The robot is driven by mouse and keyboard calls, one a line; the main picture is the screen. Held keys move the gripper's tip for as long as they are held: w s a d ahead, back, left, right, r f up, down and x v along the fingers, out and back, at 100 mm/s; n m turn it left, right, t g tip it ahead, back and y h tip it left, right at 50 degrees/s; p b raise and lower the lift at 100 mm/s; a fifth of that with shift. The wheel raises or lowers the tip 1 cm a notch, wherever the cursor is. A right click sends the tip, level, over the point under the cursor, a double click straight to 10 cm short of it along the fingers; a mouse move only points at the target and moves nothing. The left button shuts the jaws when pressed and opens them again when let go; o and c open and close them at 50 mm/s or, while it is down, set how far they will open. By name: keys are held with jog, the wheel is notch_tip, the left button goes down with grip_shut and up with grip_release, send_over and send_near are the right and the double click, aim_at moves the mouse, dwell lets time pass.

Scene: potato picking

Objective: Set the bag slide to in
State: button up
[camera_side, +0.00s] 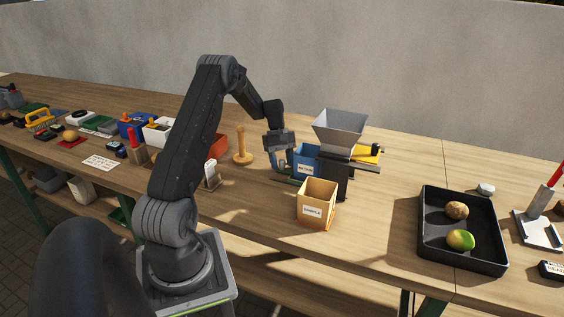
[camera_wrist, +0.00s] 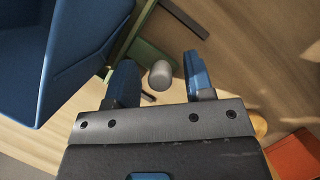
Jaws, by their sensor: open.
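My gripper (camera_wrist: 160,80) is open, its two blue fingers on either side of a small grey knob (camera_wrist: 160,73). I cannot tell whether either finger touches the knob. The knob appears to belong to the green bag slide (camera_wrist: 150,54), which runs beside the blue bin (camera_wrist: 72,45). In the side view my gripper (camera_side: 278,167) is low at the left of the labelled blue bin (camera_side: 306,175). A bit of the green slide (camera_side: 288,181) shows at the bin's foot, and the knob is hidden there.
A grey hopper (camera_side: 340,130) stands over the bin's right side. A wooden box (camera_side: 317,203) with a label is in front. A wooden peg stand (camera_side: 242,148) is to the left. A black tray (camera_side: 431,225) with two potatoes lies at right. Bare table lies between box and tray.

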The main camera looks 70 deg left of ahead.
jog(key=shift+c, duration=0.5)
grip_shut()
